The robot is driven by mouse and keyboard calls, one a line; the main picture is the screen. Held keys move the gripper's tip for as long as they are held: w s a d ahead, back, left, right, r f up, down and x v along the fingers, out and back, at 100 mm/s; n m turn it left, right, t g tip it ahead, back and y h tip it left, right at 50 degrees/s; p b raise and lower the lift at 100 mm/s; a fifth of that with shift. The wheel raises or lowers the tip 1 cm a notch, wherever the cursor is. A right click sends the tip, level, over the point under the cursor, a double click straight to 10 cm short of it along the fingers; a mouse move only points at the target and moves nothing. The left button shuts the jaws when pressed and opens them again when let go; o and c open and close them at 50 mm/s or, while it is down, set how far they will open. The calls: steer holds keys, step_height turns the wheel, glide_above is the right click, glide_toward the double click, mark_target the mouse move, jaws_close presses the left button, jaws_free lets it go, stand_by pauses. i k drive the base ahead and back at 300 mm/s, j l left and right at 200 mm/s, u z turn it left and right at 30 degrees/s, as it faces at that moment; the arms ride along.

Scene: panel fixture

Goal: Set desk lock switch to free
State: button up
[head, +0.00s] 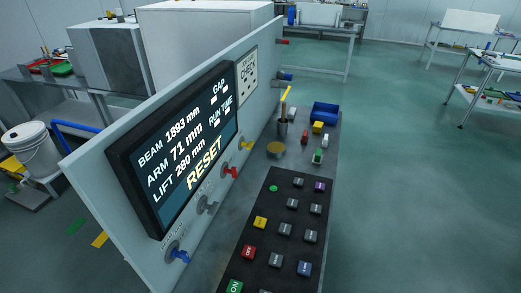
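A grey upright panel (262,92) carries a row of rotary switches along its lower edge. They are a blue one (178,255), a grey one (207,207), a red one (230,171) and a yellow one (246,143). Their labels are too small to read, so I cannot tell which is the desk lock switch or how it is set. A dark display (180,145) above them reads BEAM 1893 mm, ARM 71 mm, LIFT 280 mm and RESET. My gripper is not in view.
A black keypad (270,222) with several coloured buttons lies on the desk before the panel. Behind it are a brass disc (276,148), small coloured blocks and a blue bin (325,112). A white bucket (27,145) stands at left.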

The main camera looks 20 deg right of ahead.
mark_target(249, 145)
steer(key=i+l, duration=0.15)
steer(key=l, duration=0.25)
steer(key=i+l+u, duration=0.15)
steer(key=l, duration=0.7)
steer(key=i+l+u, duration=0.15)
steer(key=l, duration=0.3)
steer(key=i+l, duration=0.1)
steer(key=l, duration=0.35)
steer(key=u, duration=0.05)
